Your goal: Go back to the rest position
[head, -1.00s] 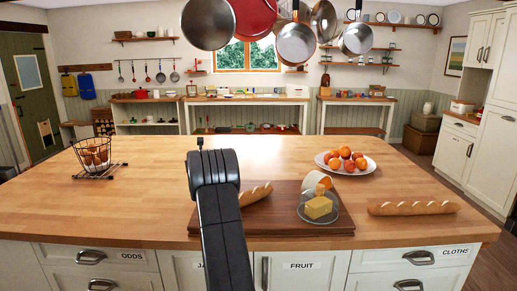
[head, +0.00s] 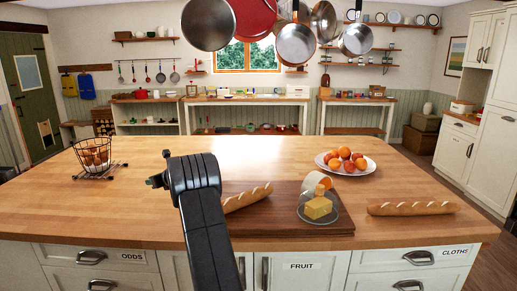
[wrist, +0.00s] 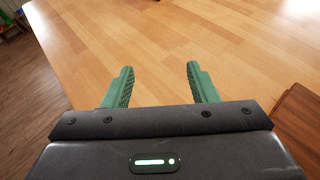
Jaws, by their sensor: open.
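My gripper shows in the wrist view (wrist: 158,88). Its two green ridged fingers stand apart with only bare wooden countertop between and beyond them, so it is open and empty. In the head view my dark arm rises in front of the wooden island (head: 120,215), left of the cutting board. The arm covers the board's left end.
A wire egg basket (head: 94,157) stands on the island's left. A white plate of fruit (head: 342,162) is at the back right, and a baguette (head: 412,208) lies at the front right. Pans (head: 296,45) hang above. The countertop between basket and arm is clear.

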